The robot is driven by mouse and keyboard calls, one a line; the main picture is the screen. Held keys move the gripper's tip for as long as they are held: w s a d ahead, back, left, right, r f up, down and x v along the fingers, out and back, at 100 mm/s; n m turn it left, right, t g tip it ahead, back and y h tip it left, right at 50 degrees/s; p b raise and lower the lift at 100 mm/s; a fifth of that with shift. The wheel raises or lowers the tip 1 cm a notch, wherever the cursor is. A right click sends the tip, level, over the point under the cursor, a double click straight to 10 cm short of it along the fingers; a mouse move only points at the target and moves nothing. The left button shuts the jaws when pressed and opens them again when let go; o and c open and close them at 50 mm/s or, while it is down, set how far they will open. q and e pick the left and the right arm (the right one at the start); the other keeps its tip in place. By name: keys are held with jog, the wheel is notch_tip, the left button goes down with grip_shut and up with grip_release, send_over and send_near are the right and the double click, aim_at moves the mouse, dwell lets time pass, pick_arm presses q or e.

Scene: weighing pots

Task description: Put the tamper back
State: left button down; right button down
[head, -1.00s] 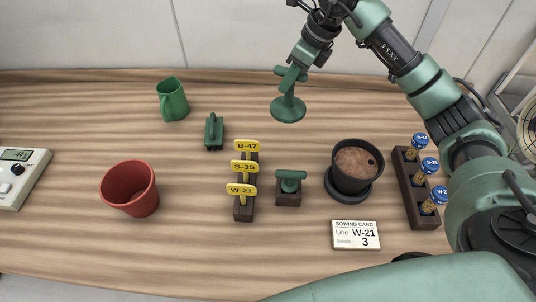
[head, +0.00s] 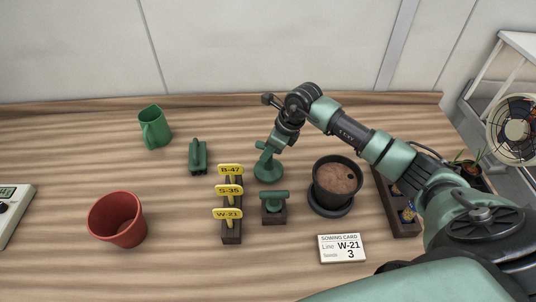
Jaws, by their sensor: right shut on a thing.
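The green tamper (head: 269,173), a round disc with an upright stem and cross handle, is at the middle of the table, behind a small dark block. My right gripper (head: 266,146) is shut on its handle from above. The tamper is upright, its disc at or just above the wood; I cannot tell whether it touches. My left gripper is not in view.
A green T-handled tool (head: 275,198) stands in a dark block (head: 274,216). Near it are yellow labels (head: 228,214) in a rack, a soil-filled black pot (head: 337,183), a sowing card (head: 342,248), a green brush-like tool (head: 198,157), a green mug (head: 155,128) and a red pot (head: 117,220).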

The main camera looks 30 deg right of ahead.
notch_tip(320, 180, down, 2)
jog(key=shift+f, duration=0.15)
jog(key=shift+f, duration=0.1)
jog(key=shift+f, duration=0.15)
jog(key=c, duration=1.3)
grip_release()
jog(key=shift+o, duration=0.2)
